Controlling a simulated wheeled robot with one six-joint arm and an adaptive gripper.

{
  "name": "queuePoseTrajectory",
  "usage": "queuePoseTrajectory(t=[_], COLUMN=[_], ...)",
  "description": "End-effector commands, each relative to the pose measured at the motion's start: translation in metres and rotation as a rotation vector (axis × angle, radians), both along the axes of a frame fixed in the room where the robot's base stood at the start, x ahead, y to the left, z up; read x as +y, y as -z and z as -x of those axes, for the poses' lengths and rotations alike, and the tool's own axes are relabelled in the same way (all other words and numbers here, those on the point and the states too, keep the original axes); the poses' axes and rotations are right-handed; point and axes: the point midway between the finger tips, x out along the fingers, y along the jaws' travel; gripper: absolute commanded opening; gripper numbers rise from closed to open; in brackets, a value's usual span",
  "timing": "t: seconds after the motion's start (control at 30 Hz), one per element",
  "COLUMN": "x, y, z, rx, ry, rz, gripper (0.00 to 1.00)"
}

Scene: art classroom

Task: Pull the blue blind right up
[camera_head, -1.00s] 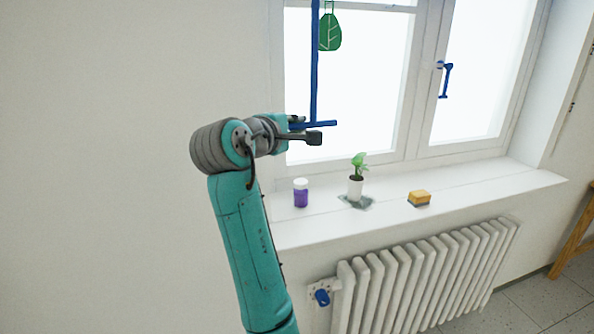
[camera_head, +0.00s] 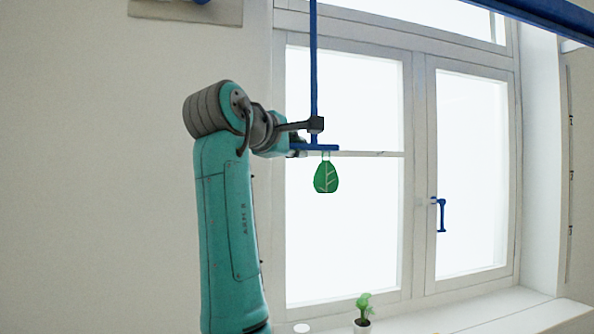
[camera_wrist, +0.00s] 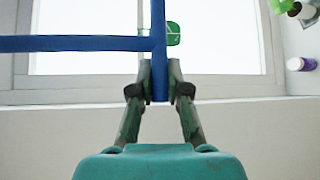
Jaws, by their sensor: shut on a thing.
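A thin blue vertical rod (camera_head: 314,70) with a short crossbar (camera_head: 326,147) at its lower end hangs in front of the window. My gripper (camera_head: 305,138) is at the crossbar. A broad blue bar (camera_head: 545,14) runs across the top right of the head view. I cannot tell whether it is the blind. The rod's top end is out of view.
A green leaf-shaped hanger (camera_head: 326,177) hangs just below the crossbar. A blue window handle (camera_head: 440,214) is to the right. The sill (camera_head: 490,310) carries a small plant (camera_head: 363,308). A purple jar (camera_wrist: 297,64) shows in the wrist view.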

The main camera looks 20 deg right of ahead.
Motion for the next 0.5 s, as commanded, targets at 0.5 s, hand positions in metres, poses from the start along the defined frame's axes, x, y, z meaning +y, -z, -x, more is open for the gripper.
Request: queuePoseTrajectory(t=[0.5], x=[0.0003], y=[-0.0111], z=[0.0000], rx=[-0.006], ry=[-0.004], rz=[0.003], gripper=[0.00])
